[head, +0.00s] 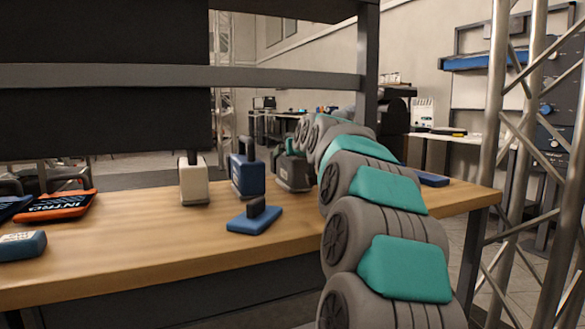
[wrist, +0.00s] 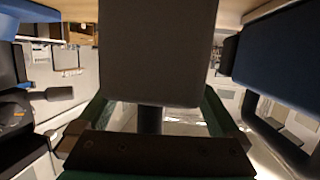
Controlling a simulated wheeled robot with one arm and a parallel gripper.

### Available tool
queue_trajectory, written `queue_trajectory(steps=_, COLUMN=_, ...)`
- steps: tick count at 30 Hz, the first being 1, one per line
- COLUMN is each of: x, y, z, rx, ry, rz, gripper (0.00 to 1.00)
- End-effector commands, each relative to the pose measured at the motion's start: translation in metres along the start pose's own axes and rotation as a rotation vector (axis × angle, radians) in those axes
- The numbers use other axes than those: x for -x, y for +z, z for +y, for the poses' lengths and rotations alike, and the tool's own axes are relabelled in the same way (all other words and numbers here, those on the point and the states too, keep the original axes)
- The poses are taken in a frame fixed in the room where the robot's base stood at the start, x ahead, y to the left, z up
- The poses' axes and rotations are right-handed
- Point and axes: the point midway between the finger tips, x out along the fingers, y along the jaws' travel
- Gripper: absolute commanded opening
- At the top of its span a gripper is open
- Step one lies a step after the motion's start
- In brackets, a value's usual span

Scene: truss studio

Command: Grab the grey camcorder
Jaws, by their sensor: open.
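The grey camcorder (head: 294,174) stands upright on the wooden table, partly hidden by my arm in the head view. In the wrist view the grey camcorder (wrist: 157,45) fills the upper middle, with a dark post (wrist: 150,121) extending from it toward my gripper. My gripper (wrist: 155,104) is open, with one green finger on each side of the post. I cannot tell whether the fingers touch it. In the head view the gripper is mostly hidden at the far end of my arm.
A blue camcorder (head: 247,175) stands close to the left of the grey one, and a cream one (head: 193,181) beyond it. A low blue item with a dark knob (head: 254,219) lies in front. An orange-and-black item (head: 57,206) lies at left. A metal truss (head: 497,130) stands at right.

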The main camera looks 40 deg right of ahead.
Motion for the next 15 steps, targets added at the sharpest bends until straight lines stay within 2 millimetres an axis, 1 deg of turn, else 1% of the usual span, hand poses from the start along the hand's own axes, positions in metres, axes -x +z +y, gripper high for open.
queue_trajectory(steps=1, x=0.0001, y=-0.0001, z=0.0, rx=0.0, ry=0.0, rz=0.0, gripper=0.97)
queue_trajectory(steps=2, x=0.0001, y=0.0, z=0.0, rx=0.0, ry=0.0, rz=0.0, gripper=0.93)
queue_trajectory(steps=15, x=0.0002, y=0.0001, z=-0.0001, rx=0.0, ry=0.0, rz=0.0, gripper=0.44)
